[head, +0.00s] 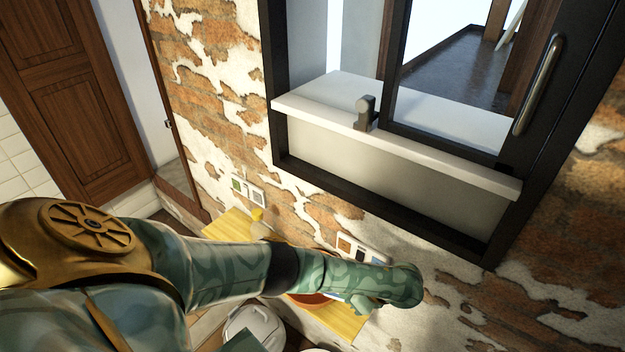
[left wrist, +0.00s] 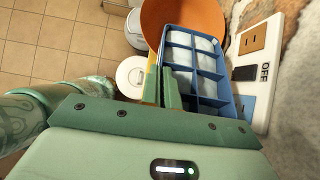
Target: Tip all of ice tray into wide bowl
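The blue ice tray (left wrist: 226,105) is in the left wrist view, its compartments holding whitish ice cubes. My left gripper (left wrist: 171,82) is shut on the tray's left edge. The orange wide bowl (left wrist: 182,18) lies beyond the tray's far end, partly covered by it. In the head view, a strip of the bowl (head: 306,299) shows below my left forearm. My left gripper is mostly hidden there behind the arm's end, and only a sliver of the tray shows. My right gripper is not in view.
A yellow wooden surface (head: 346,321) runs along the brick wall under the window. Wall switches (left wrist: 254,75) are close to the tray's right side. A white lidded bin (head: 254,326) stands below. The window ledge (head: 335,106) is above.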

